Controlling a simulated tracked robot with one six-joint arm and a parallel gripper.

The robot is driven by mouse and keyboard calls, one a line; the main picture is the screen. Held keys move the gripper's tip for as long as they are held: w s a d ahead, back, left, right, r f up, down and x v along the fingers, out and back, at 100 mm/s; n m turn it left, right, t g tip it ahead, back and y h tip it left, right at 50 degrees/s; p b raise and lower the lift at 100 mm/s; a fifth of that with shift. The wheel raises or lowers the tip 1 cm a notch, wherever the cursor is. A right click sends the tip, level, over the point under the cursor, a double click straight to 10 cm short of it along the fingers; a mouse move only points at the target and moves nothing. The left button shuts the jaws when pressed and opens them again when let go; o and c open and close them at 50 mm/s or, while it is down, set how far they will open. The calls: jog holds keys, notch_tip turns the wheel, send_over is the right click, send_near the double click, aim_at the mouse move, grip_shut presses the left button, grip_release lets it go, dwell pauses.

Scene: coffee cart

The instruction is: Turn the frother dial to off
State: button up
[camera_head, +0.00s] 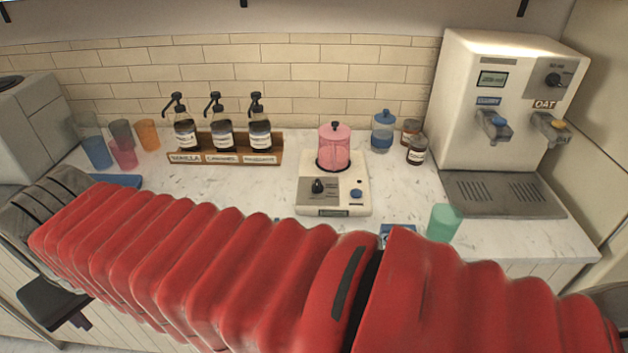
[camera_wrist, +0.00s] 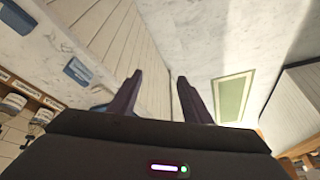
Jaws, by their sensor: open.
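The frother (camera_head: 334,182) stands in the middle of the counter in the head view, a cream base with a pink lidded jug (camera_head: 334,148) on top. Its black dial (camera_head: 318,187) is on the front panel at the left, beside a blue button (camera_head: 356,194). A small display is below them. The dial's setting is too small to read. My gripper (camera_wrist: 158,85) shows in the wrist view with its two dark fingers apart and nothing between them. It is away from the frother, which I cannot make out in the wrist view. My red-sleeved arm crosses the front of the head view.
A rack (camera_head: 225,158) of three pump bottles stands left of the frother, with several coloured cups farther left. A green cup (camera_head: 444,222) is at the front right, before the dispenser's drip tray (camera_head: 505,195). Jars stand behind, right of the frother.

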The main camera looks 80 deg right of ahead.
jog(key=d+r+m+g+h, duration=0.1)
jog(key=d+r+m+g, duration=0.15)
jog(key=d+m, duration=0.85)
jog(key=d+r+m+g+h, duration=0.1)
jog(key=d+m+g, duration=0.3)
jog(key=d, duration=1.2)
jog(key=m+g+y, duration=0.2)
jog(key=m+g, duration=0.1)
jog(key=m, duration=1.2)
send_over(315, 186)
jog(key=w+a, duration=0.1)
jog(key=w, duration=0.4)
notch_tip(315, 186, down, 3)
jog(key=shift+a+r, duration=0.1)
jog(key=shift+a, duration=0.05)
jog(key=shift+t, duration=0.25)
jog(key=x, duration=1.3)
jog(key=shift+s+f, duration=0.15)
jog(key=shift+f, duration=0.2)
jog(key=shift+c, duration=0.7)
